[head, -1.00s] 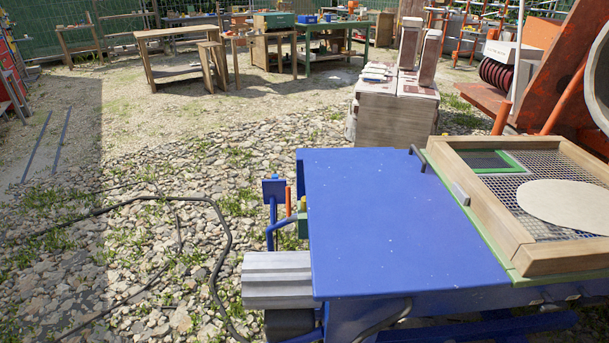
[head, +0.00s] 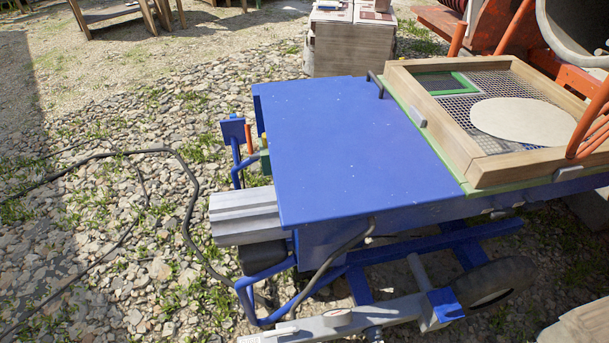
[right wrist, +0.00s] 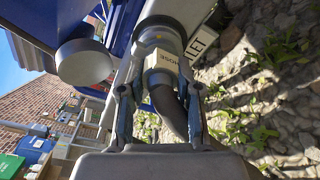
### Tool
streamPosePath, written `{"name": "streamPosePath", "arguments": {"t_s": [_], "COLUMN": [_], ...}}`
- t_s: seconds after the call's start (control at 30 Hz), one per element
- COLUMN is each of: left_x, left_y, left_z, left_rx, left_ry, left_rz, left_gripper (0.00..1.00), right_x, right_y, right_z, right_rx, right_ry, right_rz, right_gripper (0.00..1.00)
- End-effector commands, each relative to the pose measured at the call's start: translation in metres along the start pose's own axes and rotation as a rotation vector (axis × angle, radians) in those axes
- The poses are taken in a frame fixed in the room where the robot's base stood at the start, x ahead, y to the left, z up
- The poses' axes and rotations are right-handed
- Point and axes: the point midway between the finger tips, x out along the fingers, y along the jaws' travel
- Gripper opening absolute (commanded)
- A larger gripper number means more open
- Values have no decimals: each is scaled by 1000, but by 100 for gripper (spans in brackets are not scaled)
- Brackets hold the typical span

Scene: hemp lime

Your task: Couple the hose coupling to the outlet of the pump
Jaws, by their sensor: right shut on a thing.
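In the right wrist view, my right gripper (right wrist: 160,84) is shut on the hose coupling (right wrist: 165,62), a pale metal sleeve with partly readable lettering. The dark hose (right wrist: 169,108) bends away from it between the fingers. Directly beyond the coupling is a grey round pipe end (right wrist: 160,30), beside a white plate (right wrist: 202,38) whose visible letters end in "LET". The coupling lines up closely with this pipe end, but I cannot tell whether they are locked together. In the head view, the blue pump (head: 345,150) fills the middle. Neither gripper shows there.
A wooden-framed sieve (head: 440,130) lies on the pump's right part. A grey bar (head: 350,320) and a wheel (head: 492,285) are low in front. A black cable (head: 185,200) crosses the stony ground. A round grey disc (right wrist: 88,62) is left of the coupling.

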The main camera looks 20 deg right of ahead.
Motion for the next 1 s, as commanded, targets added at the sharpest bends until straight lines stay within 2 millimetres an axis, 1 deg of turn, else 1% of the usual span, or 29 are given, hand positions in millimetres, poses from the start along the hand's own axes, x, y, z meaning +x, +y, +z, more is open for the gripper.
{"name": "streamPosePath", "arguments": {"t_s": [0.03, 0.17, 0.2, 0.27, 0.3, 0.33, 0.67, 1.0], "left_x": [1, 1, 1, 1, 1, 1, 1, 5], "left_y": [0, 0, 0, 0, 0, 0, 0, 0], "left_z": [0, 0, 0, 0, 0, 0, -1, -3], "left_rx": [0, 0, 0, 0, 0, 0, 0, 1], "left_ry": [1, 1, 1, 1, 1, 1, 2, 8], "left_rz": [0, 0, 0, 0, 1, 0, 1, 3], "left_gripper": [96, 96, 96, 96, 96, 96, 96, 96], "right_x": [5, 5, 5, 4, 4, 4, -1, -30], "right_y": [4, 4, 4, 4, 3, 3, 1, 1], "right_z": [5, 5, 5, 4, 4, 4, 1, -2], "right_rx": [10, 11, 11, 10, 10, 9, 7, 6], "right_ry": [-10, -11, -11, -10, -9, -9, -3, -1], "right_rz": [8, 8, 8, 8, 7, 7, 2, 1], "right_gripper": [0, 0, 35, 50, 60, 62, 62, 62]}}
